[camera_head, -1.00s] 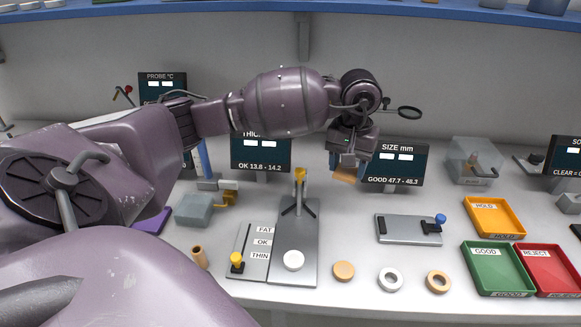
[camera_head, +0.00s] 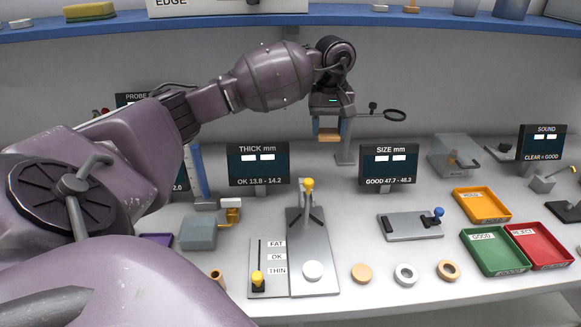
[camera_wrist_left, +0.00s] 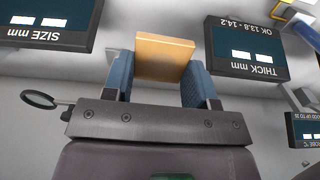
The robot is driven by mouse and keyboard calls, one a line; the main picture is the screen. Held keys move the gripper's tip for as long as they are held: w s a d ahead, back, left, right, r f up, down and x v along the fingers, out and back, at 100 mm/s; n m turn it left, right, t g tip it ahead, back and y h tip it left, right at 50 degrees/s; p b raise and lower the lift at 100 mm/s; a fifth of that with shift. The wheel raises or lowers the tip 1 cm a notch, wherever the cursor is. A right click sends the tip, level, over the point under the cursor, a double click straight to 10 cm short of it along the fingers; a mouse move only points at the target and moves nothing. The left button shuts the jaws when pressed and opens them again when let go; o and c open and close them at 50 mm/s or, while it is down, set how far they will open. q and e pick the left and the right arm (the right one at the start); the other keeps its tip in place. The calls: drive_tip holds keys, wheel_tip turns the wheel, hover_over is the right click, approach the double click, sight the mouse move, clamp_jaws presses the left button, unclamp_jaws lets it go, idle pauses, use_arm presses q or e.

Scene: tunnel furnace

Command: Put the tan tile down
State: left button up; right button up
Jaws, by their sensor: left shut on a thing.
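My left gripper (camera_head: 330,130) is shut on the tan tile (camera_head: 329,138). It holds the tile in the air in front of the back wall, above and between the thickness and size displays. In the left wrist view the tan tile (camera_wrist_left: 164,57) sits between the two blue fingers, gripped at its sides and clear of any surface. My right gripper is not in view.
Below are the thickness gauge (camera_head: 313,245) with a white disc, the size gauge plate (camera_head: 413,226), a tan disc (camera_head: 361,273) and two rings. The yellow hold tray (camera_head: 482,205), green good tray (camera_head: 493,251) and red reject tray (camera_head: 537,245) stand right. A blue-edged shelf (camera_head: 400,25) runs above.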

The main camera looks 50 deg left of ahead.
sight(321, 198)
use_arm(q)
drive_tip(key=shift+s+a+f, duration=0.1)
drive_tip(key=shift+f, duration=0.2)
wheel_tip(321, 198, down, 20)
drive_tip(key=shift+r, duration=0.25)
idle(0.3)
drive_tip(key=shift+f+b, duration=0.15)
drive_tip(key=shift+b, duration=0.15)
drive_tip(key=o, duration=1)
